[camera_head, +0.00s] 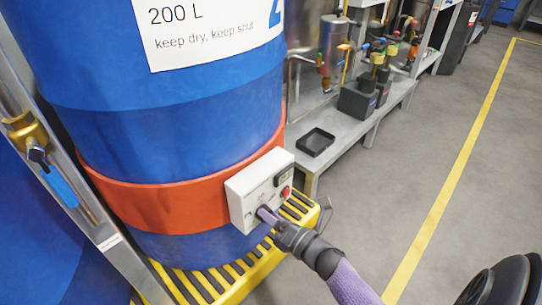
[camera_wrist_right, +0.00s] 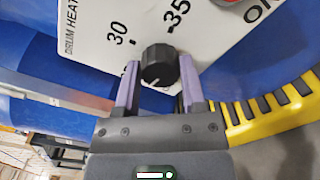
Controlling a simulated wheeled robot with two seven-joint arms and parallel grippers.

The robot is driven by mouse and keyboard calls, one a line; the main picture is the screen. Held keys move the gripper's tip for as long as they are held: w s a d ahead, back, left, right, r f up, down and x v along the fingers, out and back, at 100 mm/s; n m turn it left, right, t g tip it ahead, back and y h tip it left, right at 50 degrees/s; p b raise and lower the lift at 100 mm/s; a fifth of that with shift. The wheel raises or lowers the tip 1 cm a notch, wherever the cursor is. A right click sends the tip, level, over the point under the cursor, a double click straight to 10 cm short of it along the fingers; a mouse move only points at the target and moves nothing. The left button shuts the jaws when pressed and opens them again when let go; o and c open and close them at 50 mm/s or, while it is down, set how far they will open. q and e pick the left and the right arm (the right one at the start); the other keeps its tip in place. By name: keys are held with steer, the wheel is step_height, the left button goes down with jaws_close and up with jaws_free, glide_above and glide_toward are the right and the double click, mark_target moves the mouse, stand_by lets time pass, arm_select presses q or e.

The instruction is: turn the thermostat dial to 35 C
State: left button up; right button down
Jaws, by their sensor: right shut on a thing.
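The white drum heater box (camera_head: 241,190) is mounted on the orange-red band (camera_head: 165,203) around a blue drum. In the right wrist view its panel (camera_wrist_right: 95,20) shows the marks 30 and 35. The black round dial (camera_wrist_right: 157,65) sits below these marks, with a white line on its face towards the lower left, away from both numbers. My right gripper (camera_wrist_right: 160,72) is shut on the dial, one purple finger on each side. In the head view the right gripper (camera_head: 266,214) reaches the box from the lower right and hides most of the dial. My left gripper is not in view.
A red button (camera_head: 286,192) and a small dark display (camera_head: 283,175) are on the box beside the dial. The blue drum (camera_head: 170,110) stands on a yellow slatted pallet (camera_head: 240,277). A grey bench (camera_head: 345,130) with a black tray (camera_head: 315,142) is behind.

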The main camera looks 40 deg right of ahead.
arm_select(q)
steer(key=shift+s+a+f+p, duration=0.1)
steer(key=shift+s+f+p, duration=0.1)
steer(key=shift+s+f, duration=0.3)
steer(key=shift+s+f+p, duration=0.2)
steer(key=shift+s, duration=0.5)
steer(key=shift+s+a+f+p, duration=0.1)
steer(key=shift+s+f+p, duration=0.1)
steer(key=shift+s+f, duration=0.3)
arm_select(e)
steer(key=shift+a+f+m, duration=0.1)
steer(key=shift+m, duration=5.15)
steer(key=shift+a+f+m, duration=0.1)
steer(key=shift+f+m, duration=0.05)
steer(key=shift+m, duration=5.05)
steer(key=shift+a+f+m, duration=0.1)
steer(key=shift+m, duration=5.15)
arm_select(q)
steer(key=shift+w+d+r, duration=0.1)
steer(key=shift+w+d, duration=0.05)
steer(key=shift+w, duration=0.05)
arm_select(e)
steer(key=shift+c, duration=0.8)
jaws_free()
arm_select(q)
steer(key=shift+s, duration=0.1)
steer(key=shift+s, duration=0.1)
